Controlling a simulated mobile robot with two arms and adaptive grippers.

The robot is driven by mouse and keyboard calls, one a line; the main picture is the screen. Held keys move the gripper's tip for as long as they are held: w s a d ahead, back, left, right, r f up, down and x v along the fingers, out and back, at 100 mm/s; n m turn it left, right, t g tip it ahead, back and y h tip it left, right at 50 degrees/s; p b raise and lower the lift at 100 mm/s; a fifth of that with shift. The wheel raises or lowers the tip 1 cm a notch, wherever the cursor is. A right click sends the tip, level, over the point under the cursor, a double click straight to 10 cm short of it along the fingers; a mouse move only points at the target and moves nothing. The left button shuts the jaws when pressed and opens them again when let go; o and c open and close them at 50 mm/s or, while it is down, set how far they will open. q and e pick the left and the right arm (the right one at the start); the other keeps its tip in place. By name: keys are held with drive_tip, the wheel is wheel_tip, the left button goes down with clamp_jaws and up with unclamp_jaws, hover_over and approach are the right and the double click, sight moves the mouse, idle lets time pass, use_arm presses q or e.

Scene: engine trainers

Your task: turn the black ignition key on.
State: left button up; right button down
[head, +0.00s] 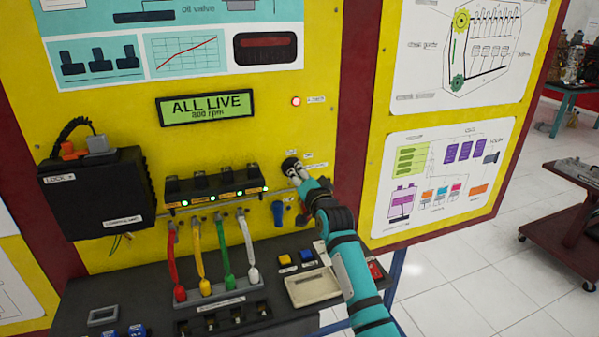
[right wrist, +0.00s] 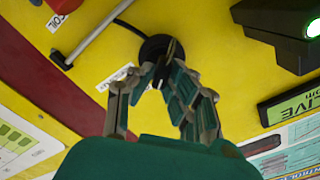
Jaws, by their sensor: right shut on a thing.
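The black ignition key (head: 290,164) sits in its switch on the yellow panel, right of the row of black units with green lights. In the right wrist view the round black switch with the key (right wrist: 157,46) shows between my fingertips. My right gripper (head: 298,175) is shut on the key, and its fingers (right wrist: 160,82) reach up to the switch from both sides. The fingers hide part of the key, so its exact angle is hard to read. My left gripper is not in view.
A display (head: 206,107) reads "ALL LIVE 800 rpm". A red lamp (head: 296,101) glows above the switch. A blue knob (head: 278,213) is below it. Several coloured leads (head: 223,255) stand at the left, near a black box (head: 97,195). A cart (head: 565,222) is far right.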

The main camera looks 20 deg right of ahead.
drive_tip(key=shift+d+f+m+p, duration=0.1)
drive_tip(key=shift+m+p, duration=0.2)
drive_tip(key=shift+m, duration=0.7)
drive_tip(key=c, duration=1.3)
unclamp_jaws()
drive_tip(key=shift+s, duration=0.1)
drive_tip(key=s, duration=1.1)
drive_tip(key=shift+s+d, duration=0.2)
drive_tip(key=shift+s, duration=0.2)
